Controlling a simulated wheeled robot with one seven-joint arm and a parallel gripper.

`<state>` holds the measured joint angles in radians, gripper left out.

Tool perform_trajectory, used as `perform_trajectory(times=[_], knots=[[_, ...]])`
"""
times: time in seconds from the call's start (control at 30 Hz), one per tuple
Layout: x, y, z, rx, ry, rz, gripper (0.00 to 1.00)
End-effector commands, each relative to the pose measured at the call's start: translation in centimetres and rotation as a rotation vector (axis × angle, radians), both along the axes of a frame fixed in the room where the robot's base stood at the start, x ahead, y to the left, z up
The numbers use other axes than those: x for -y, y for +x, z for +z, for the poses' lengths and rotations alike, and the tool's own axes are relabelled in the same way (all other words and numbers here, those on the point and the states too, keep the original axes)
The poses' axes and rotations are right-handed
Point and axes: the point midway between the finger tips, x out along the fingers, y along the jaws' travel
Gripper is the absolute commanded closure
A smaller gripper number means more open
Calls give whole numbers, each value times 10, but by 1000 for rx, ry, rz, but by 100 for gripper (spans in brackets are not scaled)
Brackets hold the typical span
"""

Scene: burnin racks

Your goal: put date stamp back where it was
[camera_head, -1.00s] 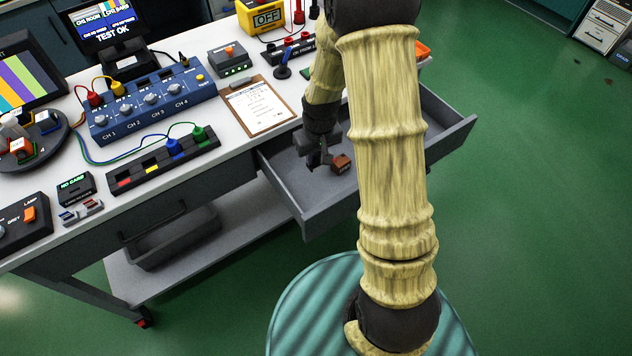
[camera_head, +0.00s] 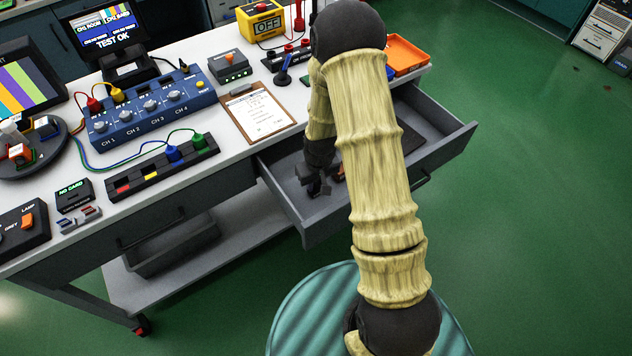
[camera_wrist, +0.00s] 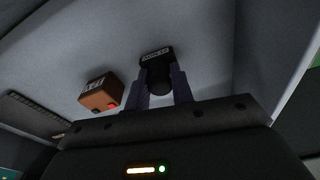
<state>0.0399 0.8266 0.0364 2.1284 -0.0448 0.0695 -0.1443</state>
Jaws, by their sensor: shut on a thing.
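My gripper (camera_head: 317,185) is down inside the open drawer (camera_head: 284,185) of the bench. In the wrist view its two fingers (camera_wrist: 160,90) are shut on a small black object with a white printed label, which I take to be the date stamp (camera_wrist: 157,72).
A brown block (camera_wrist: 100,92) with a label and a red spot lies left of the held stamp in the wrist view. A dark flat object (camera_wrist: 32,115) lies further left. The drawer walls surround the gripper. A clipboard (camera_head: 258,114) and orange tray (camera_head: 404,56) are on the bench above.

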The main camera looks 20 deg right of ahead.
Motion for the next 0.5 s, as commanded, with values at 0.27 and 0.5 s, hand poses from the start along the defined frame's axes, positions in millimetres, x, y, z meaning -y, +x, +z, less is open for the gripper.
perform_trajectory(times=[0.27,0.5], knots=[[0,1,-1,3,0,0,91],[0,1,-3,2,-1,0,55]])
